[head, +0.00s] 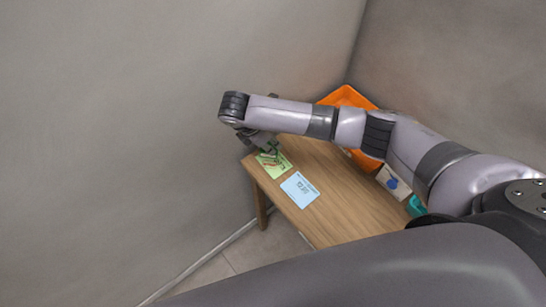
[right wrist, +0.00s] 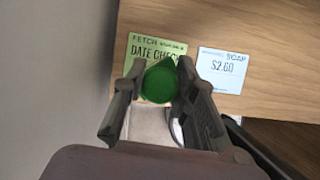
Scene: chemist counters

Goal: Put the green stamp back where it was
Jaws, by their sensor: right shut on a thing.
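The green stamp (right wrist: 160,84) shows in the right wrist view as a round dark green top. My right gripper (right wrist: 160,66) is shut on it, with one finger on each side. In the head view my right gripper (head: 269,150) is at the far left end of the wooden table, over the green card (head: 276,170). In the right wrist view the green card (right wrist: 150,45) reads "FETCH" and "DATE CHEC", its lower part hidden by the stamp and fingers. I cannot tell whether the stamp touches the card or table. My left gripper is not in view.
A pale blue card (head: 299,190) reading "SOAP $2.60" in the wrist view lies beside the green one on the wooden table (head: 345,213). An orange crate (head: 348,97), a white box (head: 391,181) and a teal item (head: 415,206) are partly behind my arm. Grey walls stand close.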

